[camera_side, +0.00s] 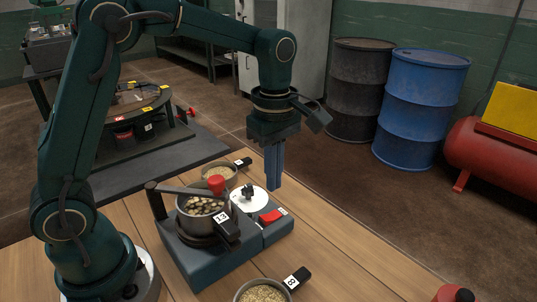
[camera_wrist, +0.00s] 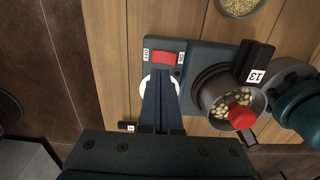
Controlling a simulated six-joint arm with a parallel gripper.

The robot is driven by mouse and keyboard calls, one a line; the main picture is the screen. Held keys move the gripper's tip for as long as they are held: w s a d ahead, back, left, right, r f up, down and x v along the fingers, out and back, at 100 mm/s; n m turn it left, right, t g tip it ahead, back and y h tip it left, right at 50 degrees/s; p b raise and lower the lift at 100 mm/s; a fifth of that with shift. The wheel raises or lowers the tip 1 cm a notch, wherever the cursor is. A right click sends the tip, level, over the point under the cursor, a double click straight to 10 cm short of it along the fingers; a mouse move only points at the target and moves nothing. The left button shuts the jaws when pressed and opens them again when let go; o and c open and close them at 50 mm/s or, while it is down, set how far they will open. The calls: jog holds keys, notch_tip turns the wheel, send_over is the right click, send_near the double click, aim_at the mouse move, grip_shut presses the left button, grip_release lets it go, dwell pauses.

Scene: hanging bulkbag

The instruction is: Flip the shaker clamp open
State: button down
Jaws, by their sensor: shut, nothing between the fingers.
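The shaker (camera_side: 190,262) is a blue-grey base on the wooden table. A pan (camera_side: 188,222) of pale pebbles sits on it, with a black handle labelled 13 (camera_side: 227,228). The clamp is a dark bar (camera_side: 185,189) reaching from a post at the left across the pan's top, with a red knob (camera_side: 216,184) at its end. In the wrist view the red knob (camera_wrist: 240,117) shows over the pan (camera_wrist: 213,92). My gripper (camera_side: 273,187) is shut and empty, pointing down above the shaker's dial side, right of the knob. In the wrist view its fingers (camera_wrist: 158,78) partly hide the white dial.
The shaker's white dial (camera_side: 243,203) and red switch (camera_side: 271,216) lie beside the pan. Other pans stand behind (camera_side: 229,167) and in front (camera_side: 262,292). A round rack (camera_side: 135,105), drums (camera_side: 420,108) and a red tank (camera_side: 490,155) stand beyond the table.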

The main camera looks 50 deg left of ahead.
jog(key=s+d+r+m+t+y, duration=0.1)
jog(key=s+d+r+m, duration=0.55)
jog(key=s, duration=0.25)
jog(key=s+a+r+m+t+y, duration=0.1)
jog(key=s+a+r+m+t, duration=0.2)
jog(key=s+r+m, duration=0.3)
jog(key=s+r, duration=0.1)
jog(key=s, duration=0.4)
jog(key=shift+a, duration=0.3)
jog(key=shift+w+a+f, duration=0.6)
jog(key=shift+w+f, duration=0.55)
jog(key=shift+f, duration=0.4)
jog(key=shift+w+a+f, duration=0.55)
jog(key=shift+w+f, duration=0.6)
jog(key=shift+f, duration=0.35)
jog(key=shift+w+a+f, duration=0.6)
jog(key=shift+w+f, duration=0.55)
jog(key=shift+f, duration=0.4)
